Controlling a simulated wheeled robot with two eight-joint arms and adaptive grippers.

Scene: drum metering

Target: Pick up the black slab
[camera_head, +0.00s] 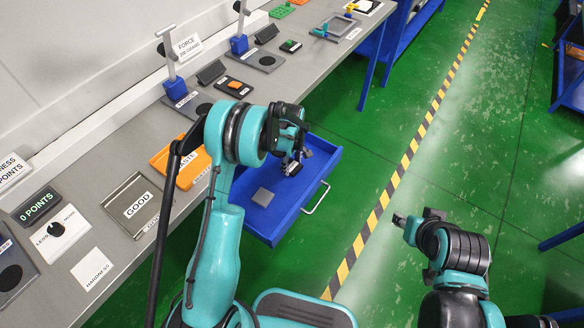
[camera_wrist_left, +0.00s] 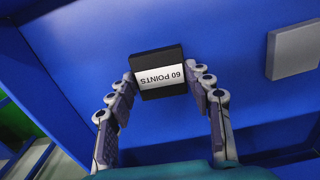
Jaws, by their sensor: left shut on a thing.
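The black slab (camera_wrist_left: 157,62) carries a white label reading "60 POINTS", upside down in the left wrist view. My left gripper (camera_wrist_left: 164,84) is shut on it, with one finger at each side edge. In the head view my left gripper (camera_head: 291,166) is low over the open blue drawer (camera_head: 267,230), and the arm and fingers largely hide the slab there. I cannot tell whether the slab touches the drawer floor. My right gripper (camera_head: 399,220) is away from the drawer, above the green floor; its finger state is unclear.
A grey slab (camera_head: 263,197) lies in the drawer, apart from my gripper. The drawer has raised walls and a front handle (camera_head: 316,198). The bench above holds an orange tray (camera_head: 188,166), a "GOOD" tray (camera_head: 118,195) and blue stands. The floor right of the drawer is clear.

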